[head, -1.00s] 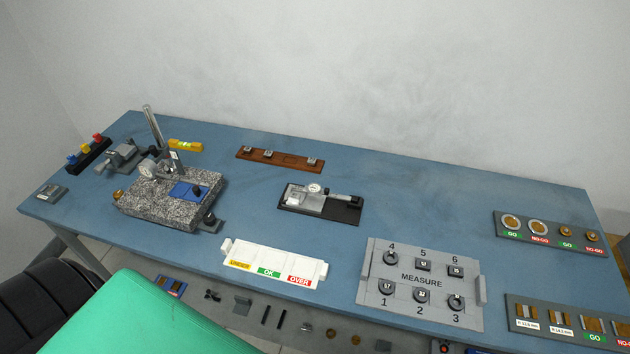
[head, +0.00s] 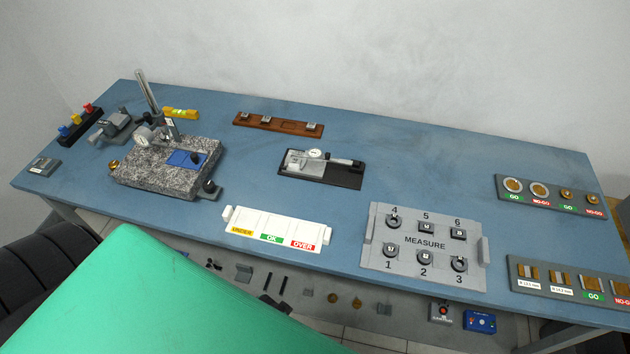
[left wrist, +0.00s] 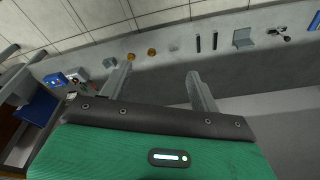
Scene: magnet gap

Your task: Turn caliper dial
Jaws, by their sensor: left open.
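The caliper (head: 338,163) lies on a dark stand (head: 348,181) in the middle of the blue bench. Its small white round dial (head: 315,153) sits near its left end; the reading is too small to tell. My left gripper (left wrist: 159,73) shows in the left wrist view with its two grey fingers apart and nothing between them. It is over a grey surface with small parts, away from the caliper, which is not in that view. In the head view neither gripper shows.
A granite plate (head: 143,175) with a dial stand is left of the caliper. A white sorting tray (head: 254,222) and the grey MEASURE board (head: 376,262) lie toward the front. A brown rack (head: 250,119) lies behind. Bench surface around the caliper is clear.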

